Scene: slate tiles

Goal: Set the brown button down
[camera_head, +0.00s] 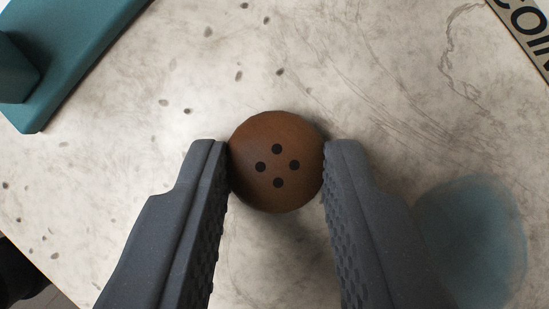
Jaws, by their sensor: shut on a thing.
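The brown button (277,190) is round, with dark holes near its middle. It is in the centre of the head camera view, face toward the camera. My gripper (276,165) is shut on it, with one dark grey finger at its left edge and one at its right edge. Below it is a pale, mottled stone-like surface (360,70). A soft shadow shows around the button, but I cannot tell whether it touches the surface or is held just above it.
A teal object (75,55) lies at the upper left. A bluish round patch (472,240) shows at the right, partly behind my right finger. A board with dark letters (525,25) is at the upper right corner. The surface edge runs across the lower left. The surface around the button is clear.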

